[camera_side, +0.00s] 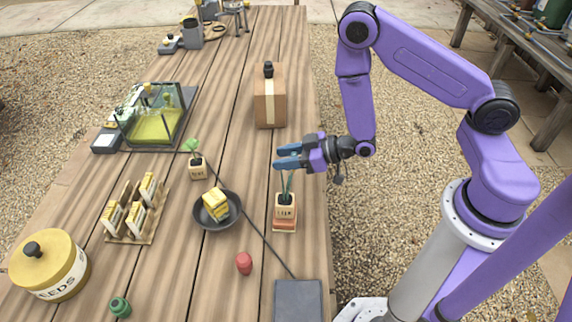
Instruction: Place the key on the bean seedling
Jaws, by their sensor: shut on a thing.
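I cannot make out a key in this view. A small seedling with a round green leaf, likely the bean seedling (198,172), stands upright in a labelled wooden pot left of my gripper. My gripper (289,157) has blue fingers and is shut at the upright narrow leaves of a second seedling (286,207). Its labelled wooden pot is directly below the fingers, over a reddish block (284,225). The fingers hide the leaf tips, and I cannot tell whether the pot touches the block.
A dark bowl (203,224) with a yellow block lies left of my gripper. A rack of seed packets (147,237), a seed tin (50,268), a glass case (170,145) and a cardboard box (270,105) stand around. A red object (244,263) and a dark cable are nearer.

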